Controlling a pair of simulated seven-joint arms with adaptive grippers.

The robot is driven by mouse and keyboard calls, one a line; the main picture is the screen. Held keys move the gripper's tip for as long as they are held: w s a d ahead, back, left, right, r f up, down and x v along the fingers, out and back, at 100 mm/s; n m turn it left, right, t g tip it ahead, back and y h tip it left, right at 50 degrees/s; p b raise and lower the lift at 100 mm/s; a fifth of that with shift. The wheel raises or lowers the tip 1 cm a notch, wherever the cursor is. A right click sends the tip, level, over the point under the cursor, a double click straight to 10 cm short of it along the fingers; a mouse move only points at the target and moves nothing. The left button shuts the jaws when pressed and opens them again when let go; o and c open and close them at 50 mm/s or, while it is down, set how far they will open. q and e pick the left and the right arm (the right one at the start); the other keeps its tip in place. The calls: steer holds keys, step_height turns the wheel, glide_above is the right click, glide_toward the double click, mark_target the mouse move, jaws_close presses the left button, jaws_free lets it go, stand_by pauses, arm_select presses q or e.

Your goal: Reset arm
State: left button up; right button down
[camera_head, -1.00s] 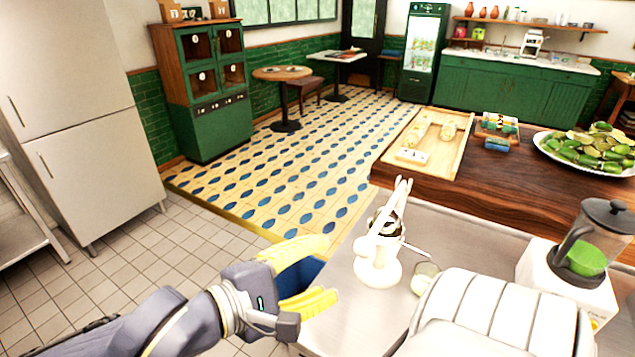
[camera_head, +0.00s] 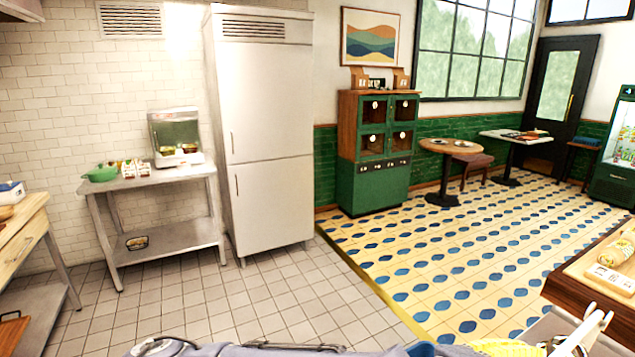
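My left arm (camera_head: 265,350) lies along the bottom edge of the head view, mostly cut off by the frame. A yellow finger part of my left gripper (camera_head: 505,348) shows at the bottom right, beside the white lever press (camera_head: 585,330). I cannot tell whether it touches the press, nor whether the fingers are apart. My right arm and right gripper are out of view.
A steel counter edge (camera_head: 550,325) and a wooden counter (camera_head: 590,290) with a board (camera_head: 590,262) stand at the right. A tall fridge (camera_head: 265,140), a steel table (camera_head: 150,180) and a green cabinet (camera_head: 375,190) stand farther back. The tiled floor between is clear.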

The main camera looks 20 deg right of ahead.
arm_select(q)
steer(key=shift+x, duration=0.9)
steer(key=shift+a, duration=0.1)
